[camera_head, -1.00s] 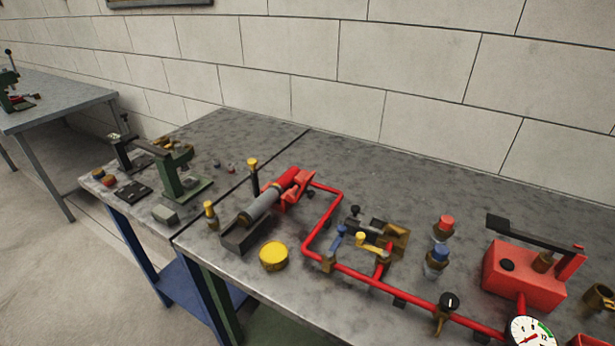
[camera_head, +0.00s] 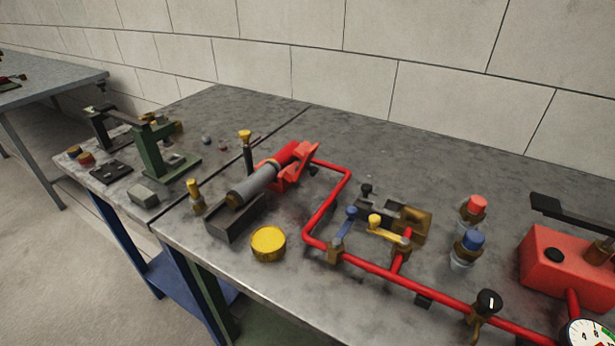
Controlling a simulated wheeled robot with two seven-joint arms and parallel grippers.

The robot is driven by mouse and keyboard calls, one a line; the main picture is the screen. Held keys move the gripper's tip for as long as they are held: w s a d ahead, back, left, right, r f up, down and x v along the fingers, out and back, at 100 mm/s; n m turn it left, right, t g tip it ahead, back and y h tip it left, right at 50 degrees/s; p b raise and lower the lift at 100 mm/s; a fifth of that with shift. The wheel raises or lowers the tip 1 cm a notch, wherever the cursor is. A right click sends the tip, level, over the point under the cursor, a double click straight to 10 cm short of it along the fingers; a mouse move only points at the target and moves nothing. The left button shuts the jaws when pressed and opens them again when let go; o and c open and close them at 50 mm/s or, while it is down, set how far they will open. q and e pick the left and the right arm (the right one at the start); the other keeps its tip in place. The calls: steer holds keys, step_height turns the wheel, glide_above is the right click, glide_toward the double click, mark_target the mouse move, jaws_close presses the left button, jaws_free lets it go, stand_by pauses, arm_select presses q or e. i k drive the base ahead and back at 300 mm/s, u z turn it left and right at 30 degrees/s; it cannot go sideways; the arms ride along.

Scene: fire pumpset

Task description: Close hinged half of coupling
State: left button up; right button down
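The coupling (camera_head: 291,163) is red and sits at the far end of the grey cylinder (camera_head: 252,185), where the red pipe begins. One red half is around the pipe line, and a flat red piece, which looks like the hinged half (camera_head: 304,160), stands tilted up on its right side, apart from the rest. The grey cylinder rests on a dark block (camera_head: 234,222). Neither of my grippers shows in the head view.
A yellow cap (camera_head: 268,243) lies in front of the cylinder. Yellow-topped posts stand left (camera_head: 195,196) and behind (camera_head: 246,150). Valves with blue (camera_head: 344,226) and yellow (camera_head: 388,229) handles, a red pump box (camera_head: 560,262) and a gauge (camera_head: 588,335) are right. A green press (camera_head: 158,155) stands left.

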mark_target(306, 151)
steer(key=u, duration=0.2)
steer(key=k, duration=0.95)
steer(key=z, duration=1.25)
